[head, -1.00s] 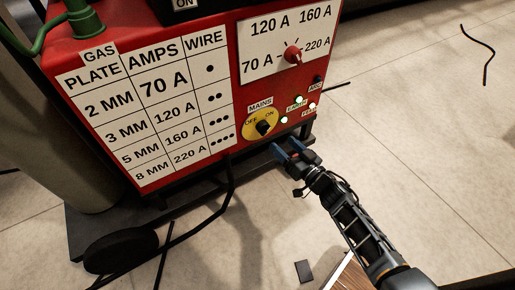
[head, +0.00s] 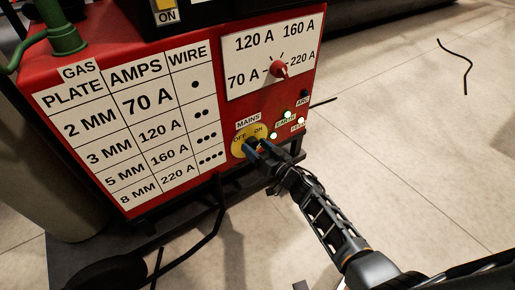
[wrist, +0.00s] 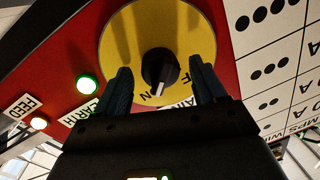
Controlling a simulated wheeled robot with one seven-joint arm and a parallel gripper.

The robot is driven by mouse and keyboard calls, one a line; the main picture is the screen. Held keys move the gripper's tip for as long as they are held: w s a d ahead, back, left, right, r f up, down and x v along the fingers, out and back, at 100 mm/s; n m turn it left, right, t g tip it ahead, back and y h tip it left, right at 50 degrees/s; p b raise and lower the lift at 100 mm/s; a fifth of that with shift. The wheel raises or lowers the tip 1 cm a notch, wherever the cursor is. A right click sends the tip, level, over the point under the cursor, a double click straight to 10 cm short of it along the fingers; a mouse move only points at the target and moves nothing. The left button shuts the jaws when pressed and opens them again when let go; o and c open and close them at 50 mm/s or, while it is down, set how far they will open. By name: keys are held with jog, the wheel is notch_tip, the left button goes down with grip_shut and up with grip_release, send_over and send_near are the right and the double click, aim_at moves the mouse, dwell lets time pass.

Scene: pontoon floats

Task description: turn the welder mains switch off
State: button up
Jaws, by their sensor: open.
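The mains switch is a black rotary knob (wrist: 158,68) on a round yellow plate (wrist: 118,45), marked OFF and ON, on the front of the red welder (head: 130,215). In the wrist view the knob's white pointer line lies close to the ON lettering. My gripper (wrist: 160,66) is open, with one finger on each side of the knob; contact cannot be told. In the head view the yellow plate (head: 237,152) is partly covered by my gripper (head: 256,147), which hides most of the knob.
The green earth lamp (wrist: 88,84) and the feed lamp (wrist: 39,123) are lit beside the plate. A red amperage knob (head: 278,69) sits above. A green gas fitting (head: 62,35) stands on top at left. The floor to the right is mostly clear.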

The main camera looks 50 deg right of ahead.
jog(key=shift+c, duration=0.3)
jog(key=c, duration=1)
jog(key=shift+r+n, duration=0.1)
jog(key=shift+n, duration=0.2)
jog(key=n+p, duration=0.1)
jog(key=n, duration=0.1)
jog(key=shift+r+n+g+p, duration=0.1)
jog(key=shift+n+g+p, duration=0.2)
jog(key=shift+n+p, duration=0.1)
jog(key=n, duration=0.5)
jog(key=shift+a+p, duration=0.1)
jog(key=shift+p, duration=0.25)
jog(key=n+h, duration=0.1)
jog(key=n, duration=0.3)
jog(key=shift+g+b, duration=0.4)
jog(key=shift+a+n+b, duration=0.15)
jog(key=shift+n+b, duration=0.65)
jog(key=shift+n, duration=1.4)
